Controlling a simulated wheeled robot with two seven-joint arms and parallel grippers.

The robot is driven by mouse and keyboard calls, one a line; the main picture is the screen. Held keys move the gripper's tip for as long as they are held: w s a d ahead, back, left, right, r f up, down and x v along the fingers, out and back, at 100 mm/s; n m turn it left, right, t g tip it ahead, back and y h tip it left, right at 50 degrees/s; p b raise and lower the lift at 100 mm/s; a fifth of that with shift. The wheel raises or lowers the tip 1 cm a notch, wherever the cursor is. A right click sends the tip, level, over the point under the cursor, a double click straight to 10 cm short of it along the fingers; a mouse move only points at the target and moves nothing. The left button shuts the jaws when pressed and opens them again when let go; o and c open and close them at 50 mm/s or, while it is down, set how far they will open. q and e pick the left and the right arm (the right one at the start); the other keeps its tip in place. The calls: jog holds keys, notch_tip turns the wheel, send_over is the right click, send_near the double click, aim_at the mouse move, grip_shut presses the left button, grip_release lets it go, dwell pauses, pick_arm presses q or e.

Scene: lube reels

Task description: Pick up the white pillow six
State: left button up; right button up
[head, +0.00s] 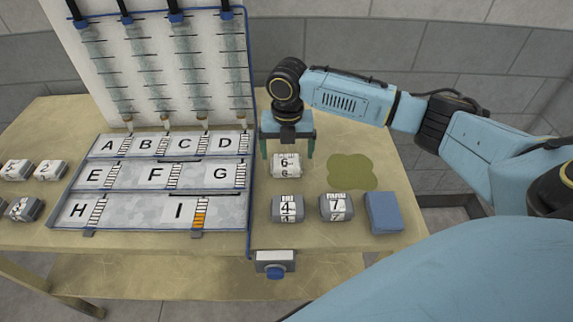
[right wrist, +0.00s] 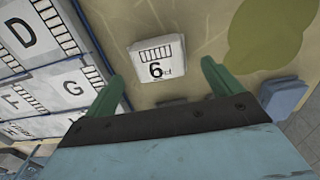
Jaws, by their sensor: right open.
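The white pillow six (head: 286,166) lies on the wooden table, just right of the lettered rack, with a black 6 on its top. In the right wrist view the white pillow six (right wrist: 157,59) lies ahead of the fingertips, between their lines. My right gripper (head: 287,152) is above the pillow, pointing down, with its green fingers apart. In the right wrist view my right gripper (right wrist: 162,75) is open with nothing between its fingers. My left gripper is not in view.
Grey pillows four (head: 287,209) and seven (head: 336,207) lie nearer, beside a blue block (head: 383,212). A flat olive patch (head: 352,172) is right of pillow six. The lettered rack (head: 250,200) stands close left. A box with a blue button (head: 275,264) is at the front edge.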

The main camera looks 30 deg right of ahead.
aim_at(287, 160)
notch_tip(287, 160, down, 5)
jog(key=shift+w+r, duration=0.1)
jog(key=shift+r, duration=0.05)
jog(key=c, duration=1.1)
jog(key=shift+o, duration=0.2)
jog(key=shift+r, duration=0.1)
